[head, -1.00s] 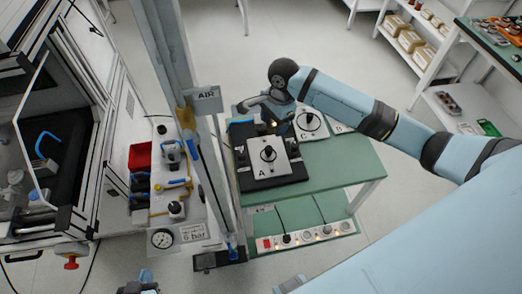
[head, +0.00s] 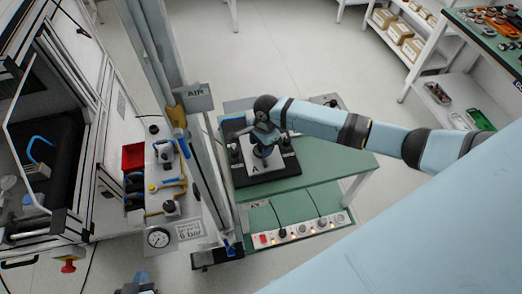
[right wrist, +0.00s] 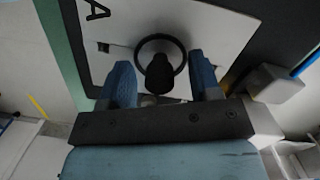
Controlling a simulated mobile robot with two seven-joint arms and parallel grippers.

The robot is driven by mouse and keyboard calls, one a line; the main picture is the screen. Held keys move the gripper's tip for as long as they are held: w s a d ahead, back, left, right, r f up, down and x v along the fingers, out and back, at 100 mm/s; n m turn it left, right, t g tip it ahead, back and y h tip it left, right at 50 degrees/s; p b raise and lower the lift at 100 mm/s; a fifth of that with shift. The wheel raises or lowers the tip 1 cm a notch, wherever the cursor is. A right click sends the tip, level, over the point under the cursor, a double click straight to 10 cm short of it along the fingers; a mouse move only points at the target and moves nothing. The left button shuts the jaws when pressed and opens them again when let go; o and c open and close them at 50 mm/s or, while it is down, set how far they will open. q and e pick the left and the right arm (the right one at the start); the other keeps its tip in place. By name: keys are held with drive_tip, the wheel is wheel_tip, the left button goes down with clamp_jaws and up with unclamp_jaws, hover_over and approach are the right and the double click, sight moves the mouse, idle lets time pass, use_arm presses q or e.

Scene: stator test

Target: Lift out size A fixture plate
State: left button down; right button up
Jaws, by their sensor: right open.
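The size A fixture plate (head: 257,166) is a light plate marked "A". It lies in a black base on the green bench. In the right wrist view the plate (right wrist: 195,30) shows a dark upright knob (right wrist: 160,72) inside a dark ring. My right gripper (head: 263,148) is over the plate in the head view. In the right wrist view my right gripper (right wrist: 162,80) is open, with its blue fingers on either side of the knob; I cannot tell whether they touch it. My left gripper (head: 140,285) is at the bottom edge, mostly cut off.
The green bench (head: 315,170) has free room to the right of the black base (head: 287,172). Another plate (head: 326,100) is mostly hidden behind my right arm. A post with an AIR sign (head: 193,98) stands at the bench's left. A socket strip (head: 300,228) lies below.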

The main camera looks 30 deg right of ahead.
drive_tip(key=shift+f, duration=0.25)
clamp_jaws()
drive_tip(key=shift+r, duration=0.15)
